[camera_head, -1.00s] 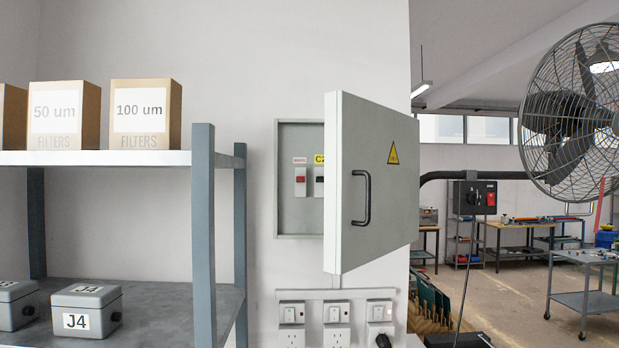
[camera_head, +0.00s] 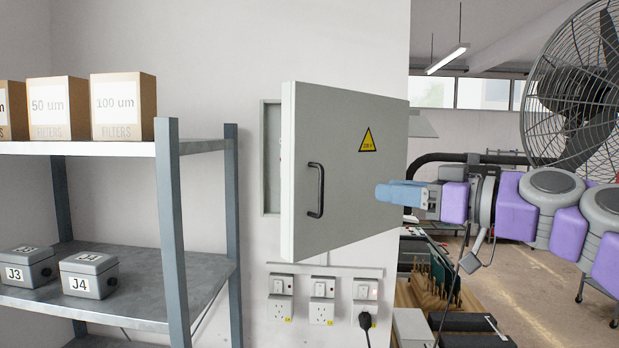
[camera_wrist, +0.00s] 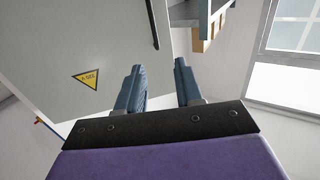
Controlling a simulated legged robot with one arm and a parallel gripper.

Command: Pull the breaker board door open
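The grey breaker board door (camera_head: 340,215) stands partly open, hinged at its right side and swung out from the wall box (camera_head: 270,160). Its black handle (camera_head: 317,190) is near the door's free left edge. The handle also shows at the top of the wrist view (camera_wrist: 153,25), beside the yellow warning triangle (camera_wrist: 86,79). My gripper (camera_head: 385,195) is in front of the door's right part, to the right of the handle and apart from it. In the wrist view my gripper (camera_wrist: 157,75) has two blue fingers spread with an empty gap. The breakers are mostly hidden behind the door.
A metal shelf (camera_head: 80,148) with filter boxes (camera_head: 123,105) and grey boxes (camera_head: 88,275) stands at left. Sockets (camera_head: 322,300) sit below the door. A large fan (camera_head: 580,90) is at right behind my arm. Green boards (camera_head: 440,275) stand low at right.

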